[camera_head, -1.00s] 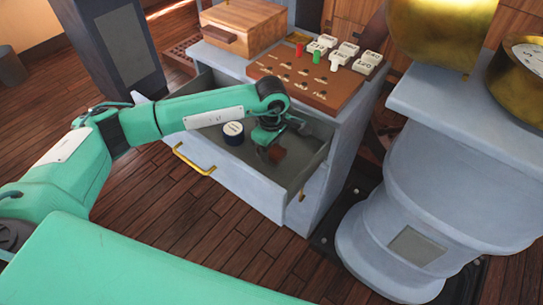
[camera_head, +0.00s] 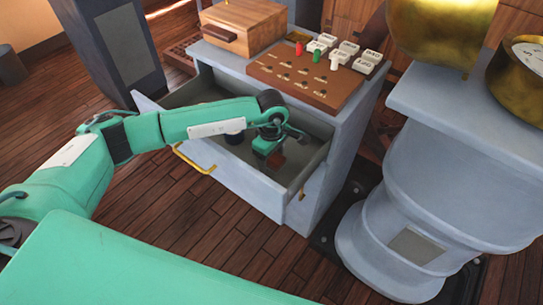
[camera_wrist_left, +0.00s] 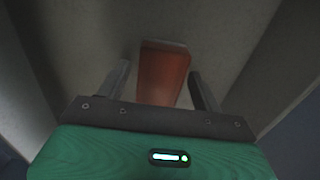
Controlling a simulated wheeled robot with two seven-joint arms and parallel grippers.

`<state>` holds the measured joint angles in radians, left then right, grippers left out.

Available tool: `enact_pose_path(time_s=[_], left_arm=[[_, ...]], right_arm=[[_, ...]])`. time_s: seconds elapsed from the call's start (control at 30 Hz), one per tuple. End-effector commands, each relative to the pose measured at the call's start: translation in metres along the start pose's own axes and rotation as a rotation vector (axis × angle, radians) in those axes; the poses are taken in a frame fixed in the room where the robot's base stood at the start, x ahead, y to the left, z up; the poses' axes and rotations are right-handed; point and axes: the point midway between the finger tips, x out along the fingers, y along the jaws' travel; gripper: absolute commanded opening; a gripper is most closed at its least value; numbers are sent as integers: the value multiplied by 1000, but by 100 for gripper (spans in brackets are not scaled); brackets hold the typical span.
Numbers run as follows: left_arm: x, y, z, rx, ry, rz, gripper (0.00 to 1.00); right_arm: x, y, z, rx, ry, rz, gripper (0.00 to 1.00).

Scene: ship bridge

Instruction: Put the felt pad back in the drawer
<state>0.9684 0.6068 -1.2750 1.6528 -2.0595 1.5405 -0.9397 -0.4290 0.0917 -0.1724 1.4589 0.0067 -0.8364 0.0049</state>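The drawer (camera_head: 237,181) of the grey-blue cabinet is pulled open. My left gripper (camera_head: 273,160) is inside it, near its right end, pointing down. A reddish-brown rectangular piece, apparently the felt pad (camera_head: 277,160), shows at the gripper in the head view. In the left wrist view the pad (camera_wrist_left: 163,75) lies between the two spread fingers of my left gripper (camera_wrist_left: 160,85), with a gap on each side. It appears to rest on the drawer floor, and its near end is hidden by the gripper. My right gripper is not in view.
A dark round container (camera_head: 234,137) in the drawer is mostly covered by my left forearm. A brown panel (camera_head: 305,80) with labelled blocks and a wooden box (camera_head: 243,27) sit on the cabinet top. A grey pedestal (camera_head: 430,170) stands to the right.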

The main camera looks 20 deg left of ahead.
Motion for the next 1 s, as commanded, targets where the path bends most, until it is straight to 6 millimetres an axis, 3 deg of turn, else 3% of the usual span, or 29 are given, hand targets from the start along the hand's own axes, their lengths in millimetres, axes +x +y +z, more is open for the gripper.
enact_pose_path(time_s=[0.27,0.4,0.7,1.0], left_arm=[[-7,1,0,0,0,2,67],[-35,1,0,2,1,5,67],[-98,1,0,1,1,4,67],[-122,0,0,0,0,1,67]], right_arm=[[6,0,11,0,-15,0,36],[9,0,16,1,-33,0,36],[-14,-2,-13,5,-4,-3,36],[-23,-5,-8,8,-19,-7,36]])
